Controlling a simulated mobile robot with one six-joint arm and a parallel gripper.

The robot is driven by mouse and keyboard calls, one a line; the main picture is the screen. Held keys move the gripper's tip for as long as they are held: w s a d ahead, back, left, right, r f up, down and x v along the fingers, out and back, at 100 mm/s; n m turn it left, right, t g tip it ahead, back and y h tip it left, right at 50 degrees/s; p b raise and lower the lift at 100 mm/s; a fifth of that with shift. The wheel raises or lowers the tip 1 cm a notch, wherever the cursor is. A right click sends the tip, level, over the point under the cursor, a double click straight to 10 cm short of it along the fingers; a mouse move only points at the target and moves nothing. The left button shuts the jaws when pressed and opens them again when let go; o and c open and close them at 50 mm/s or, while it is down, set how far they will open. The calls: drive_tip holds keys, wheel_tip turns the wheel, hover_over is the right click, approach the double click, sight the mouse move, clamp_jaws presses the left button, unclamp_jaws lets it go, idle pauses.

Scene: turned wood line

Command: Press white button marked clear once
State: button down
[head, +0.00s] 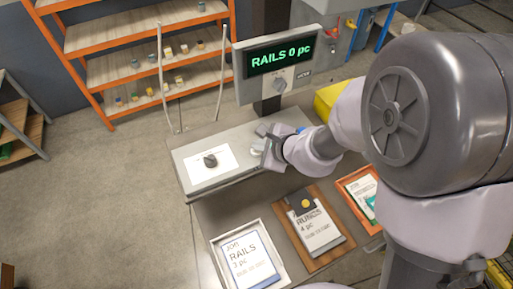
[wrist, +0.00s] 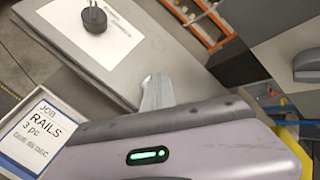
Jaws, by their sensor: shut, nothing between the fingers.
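My gripper (head: 264,143) is shut and empty, low over the right part of a grey console panel (head: 225,183). In the wrist view its pale fingers (wrist: 157,92) show at the edge of the same panel. The white button marked clear cannot be made out in either view; my gripper and arm cover part of the panel's right side. A small blue part (head: 300,129) shows just behind the gripper. I cannot tell whether the fingers touch anything. The display (head: 282,60) above the panel reads "RAILS 0 pc" in green.
A black knob (head: 210,160) stands on a white plate at the panel's left, also in the wrist view (wrist: 95,20). In front lie a framed RAILS 3 pc card (head: 247,262), a RUNGS clipboard (head: 314,232) and an orange-framed card (head: 360,190). Orange shelving (head: 102,72) stands behind.

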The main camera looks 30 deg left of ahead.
sight(259, 152)
drive_tip(key=shift+r+p, duration=0.35)
drive_tip(key=shift+r, duration=0.4)
wheel_tip(259, 152, up, 5)
drive_tip(key=p, duration=0.3)
drive_tip(key=shift+r+p, duration=0.1)
drive_tip(key=shift+p, duration=0.25)
